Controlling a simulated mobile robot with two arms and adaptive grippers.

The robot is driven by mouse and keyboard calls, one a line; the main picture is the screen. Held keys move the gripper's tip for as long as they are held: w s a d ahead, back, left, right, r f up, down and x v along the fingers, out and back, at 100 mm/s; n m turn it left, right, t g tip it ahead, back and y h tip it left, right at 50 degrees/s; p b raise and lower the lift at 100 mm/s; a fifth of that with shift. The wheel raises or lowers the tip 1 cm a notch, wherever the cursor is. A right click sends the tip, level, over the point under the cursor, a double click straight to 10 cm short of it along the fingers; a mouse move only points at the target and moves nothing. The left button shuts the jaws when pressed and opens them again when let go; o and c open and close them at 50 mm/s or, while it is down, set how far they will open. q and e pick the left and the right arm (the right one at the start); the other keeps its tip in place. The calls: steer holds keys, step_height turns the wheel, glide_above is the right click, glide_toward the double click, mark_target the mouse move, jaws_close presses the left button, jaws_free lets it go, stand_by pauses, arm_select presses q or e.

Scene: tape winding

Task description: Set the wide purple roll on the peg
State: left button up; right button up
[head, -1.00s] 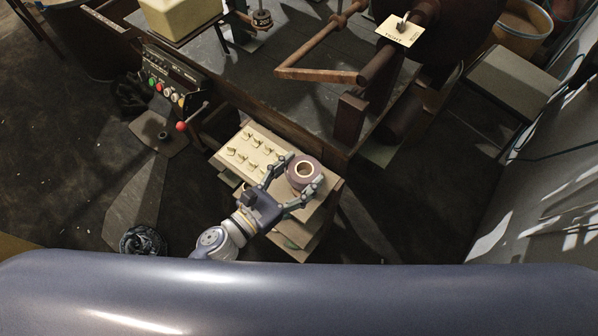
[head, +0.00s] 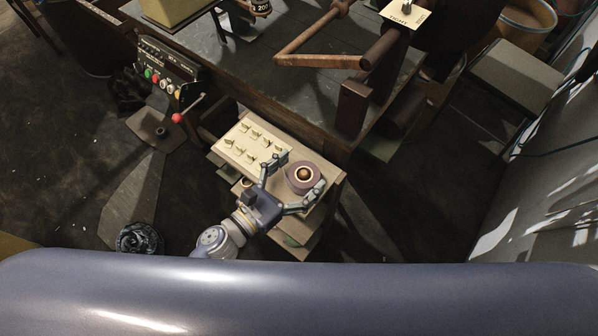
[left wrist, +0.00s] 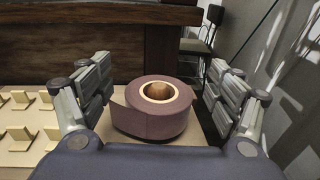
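The wide purple roll (head: 299,187) lies flat on the small wooden stand, near its right end. In the left wrist view the roll (left wrist: 150,122) shows a pale core ring, with a brown rounded end, like a peg top (left wrist: 159,91), inside it. The same brown end (head: 303,174) shows in the head view. How far the peg passes through the roll is hidden. My left gripper (head: 296,176) has its fingers spread either side of the roll. In the left wrist view a gap shows beside the right finger; contact at the left is unclear. My right gripper is not seen.
A cream board (head: 243,155) with several small upright clips lies left of the roll. A dark wooden bench (head: 270,85) with a crank and posts stands behind. A control panel (head: 165,75) with coloured buttons stands at the left.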

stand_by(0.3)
arm_select(q)
steer(key=shift+s+a, duration=0.3)
steer(key=v, duration=1.1)
steer(key=shift+a, duration=0.1)
steer(key=w+a+f+n+y, duration=0.1)
steer(key=a+f+n+y, duration=0.25)
steer(key=f+n, duration=0.5)
steer(key=a+f+n+y, duration=0.3)
steer(key=a+f+n, duration=0.1)
steer(key=f+n, duration=0.4)
steer(key=s+a+f+n+g+y+p, duration=0.1)
steer(key=s+a+f+n+g+y, duration=0.15)
steer(key=f+n, duration=0.4)
steer(key=s+a+f+n+g+y, duration=0.15)
steer(key=s+f+n, duration=0.25)
steer(key=f, duration=0.5)
steer(key=s+a+f+n+g, duration=0.1)
steer(key=s+f+n+g, duration=0.3)
steer(key=s, duration=0.5)
steer(key=s+a+f+n+g+y+p, duration=0.1)
steer(key=s+f+n+g, duration=0.3)
steer(key=s+f+n, duration=0.3)
steer(key=s+n, duration=0.3)
steer(key=n, duration=0.1)
steer(key=shift+a+f, duration=0.4)
